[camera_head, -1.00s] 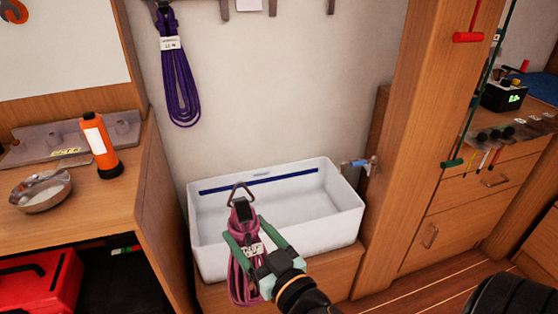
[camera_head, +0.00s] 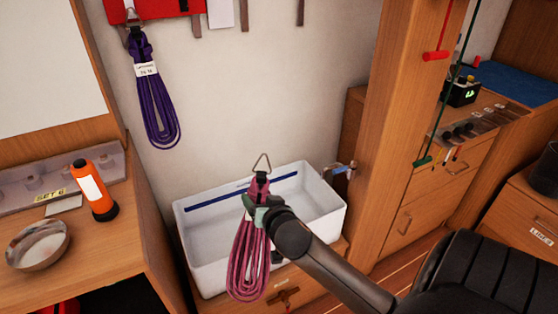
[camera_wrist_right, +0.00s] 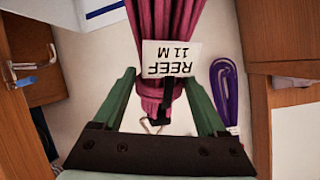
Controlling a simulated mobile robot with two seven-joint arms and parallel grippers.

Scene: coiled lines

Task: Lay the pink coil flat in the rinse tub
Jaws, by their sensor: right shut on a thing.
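The pink coil (camera_head: 250,262) hangs from my right gripper (camera_head: 262,203), in front of the rinse tub's near side in the head view. A metal triangle ring (camera_head: 261,163) sits at its top. In the right wrist view the pink coil (camera_wrist_right: 168,28) runs between the green fingers of my right gripper (camera_wrist_right: 160,100), with a white tag reading REEF 11 M. The white rinse tub (camera_head: 325,225) stands on a wooden base against the wall, with a blue line along its inner back wall. The coil and arm hide part of its front. My left gripper is not in view.
A purple coil (camera_head: 155,95) hangs on the wall at upper left. An orange flashlight (camera_head: 94,190) and a metal bowl (camera_head: 37,245) stand on the left counter. A tap (camera_head: 338,170) sits at the tub's right back corner, beside a wooden post (camera_head: 395,140). A black seat (camera_head: 480,275) is at lower right.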

